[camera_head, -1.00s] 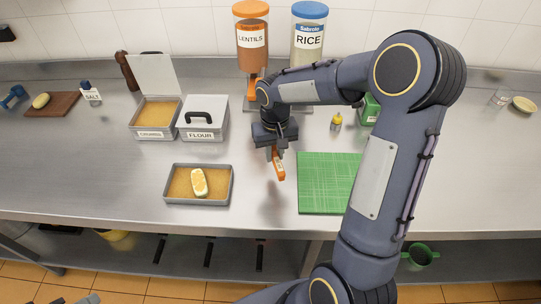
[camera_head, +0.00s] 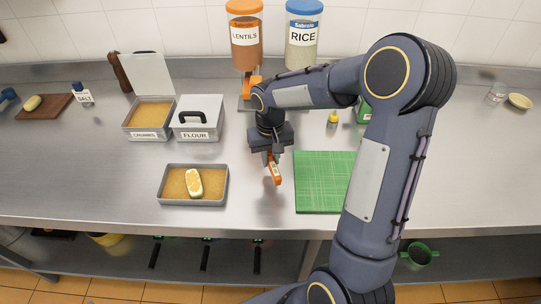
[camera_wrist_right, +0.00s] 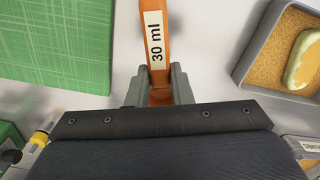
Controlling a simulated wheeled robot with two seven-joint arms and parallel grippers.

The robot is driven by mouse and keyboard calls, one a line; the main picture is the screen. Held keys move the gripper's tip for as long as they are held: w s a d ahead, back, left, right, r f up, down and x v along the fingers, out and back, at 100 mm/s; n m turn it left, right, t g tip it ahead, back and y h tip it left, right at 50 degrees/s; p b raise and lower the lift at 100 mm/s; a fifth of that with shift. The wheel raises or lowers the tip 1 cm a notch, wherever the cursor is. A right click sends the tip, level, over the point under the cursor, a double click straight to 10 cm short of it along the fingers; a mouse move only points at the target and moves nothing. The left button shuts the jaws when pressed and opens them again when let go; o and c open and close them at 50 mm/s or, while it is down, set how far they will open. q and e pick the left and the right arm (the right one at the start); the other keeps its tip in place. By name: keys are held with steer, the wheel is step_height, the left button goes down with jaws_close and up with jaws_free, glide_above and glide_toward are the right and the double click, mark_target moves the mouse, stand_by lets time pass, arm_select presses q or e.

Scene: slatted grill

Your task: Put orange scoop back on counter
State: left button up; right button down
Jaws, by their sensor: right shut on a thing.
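My right gripper (camera_head: 272,157) points down above the steel counter (camera_head: 110,180), between the crumb tray and the green mat. It is shut on the orange scoop (camera_head: 274,173). In the right wrist view the scoop (camera_wrist_right: 153,40) sits between the fingers (camera_wrist_right: 158,88) and its label reads "30 ml". The scoop's far end runs out of the top of that view. In the head view the scoop hangs tilted, with a soft shadow on the counter below it. My left gripper is not in view.
A crumb tray (camera_head: 222,198) with a pale, coated piece in it stands left of the scoop, and a green mat (camera_head: 325,182) lies right. Behind are the flour box (camera_head: 198,118), crumbs box (camera_head: 149,115), lentils dispenser (camera_head: 245,40) and rice dispenser (camera_head: 303,40). Bare counter lies between tray and mat.

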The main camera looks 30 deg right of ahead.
mark_target(270, 177)
steer(key=shift+f+b, duration=1.6)
steer(key=shift+f, duration=0.5)
steer(key=shift+f+b, duration=0.55)
steer(key=shift+f, duration=0.15)
steer(key=c, duration=1.2)
jaws_free()
steer(key=shift+r, duration=0.15)
step_height(270, 177, up, 7)
steer(key=shift+w, duration=0.1)
steer(key=shift+r, duration=0.35)
